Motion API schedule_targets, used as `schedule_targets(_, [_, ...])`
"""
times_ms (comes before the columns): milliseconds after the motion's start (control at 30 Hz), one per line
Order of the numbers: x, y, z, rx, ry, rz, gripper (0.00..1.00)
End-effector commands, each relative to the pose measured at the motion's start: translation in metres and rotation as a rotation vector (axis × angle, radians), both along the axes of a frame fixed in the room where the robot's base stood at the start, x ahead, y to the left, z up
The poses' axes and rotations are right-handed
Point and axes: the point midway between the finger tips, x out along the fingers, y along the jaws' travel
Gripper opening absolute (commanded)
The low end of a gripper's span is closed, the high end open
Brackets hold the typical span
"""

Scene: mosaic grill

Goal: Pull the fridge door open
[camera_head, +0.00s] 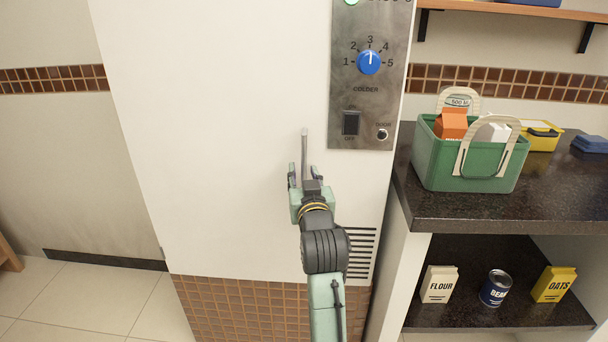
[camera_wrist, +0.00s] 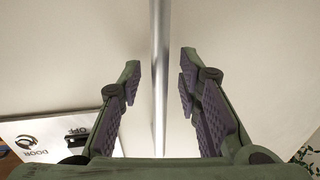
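The fridge door (camera_head: 220,130) is a tall white panel in the head view, and it looks shut. Its handle (camera_head: 304,145) is a thin upright metal bar near the door's right side. My gripper (camera_head: 305,173) is at the lower part of the handle and hides its lower end. In the wrist view, the handle (camera_wrist: 159,60) runs upright between the two fingers of my gripper (camera_wrist: 160,75). The fingers are open, with a gap between the bar and the pads on both sides.
A metal control panel (camera_head: 350,100) with a blue knob (camera_head: 369,62) is right of the handle. A dark counter (camera_head: 550,205) on the right bears a green basket (camera_head: 433,160). Flour, a can and oats stand on the shelf below.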

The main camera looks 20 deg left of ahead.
Motion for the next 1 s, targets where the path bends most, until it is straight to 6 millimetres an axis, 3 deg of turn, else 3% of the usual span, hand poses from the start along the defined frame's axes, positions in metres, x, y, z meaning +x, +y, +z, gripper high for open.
schedule_targets(233, [0.0002,0.0003,-0.0003,0.0,0.0,0.0,0.3])
schedule_targets(700, [0.0,0.0001,-0.0004,0.0,0.0,0.0,0.0])
schedule_targets(1000, [0.0,0.0001,-0.0004,0.0,0.0,0.0,0.0])
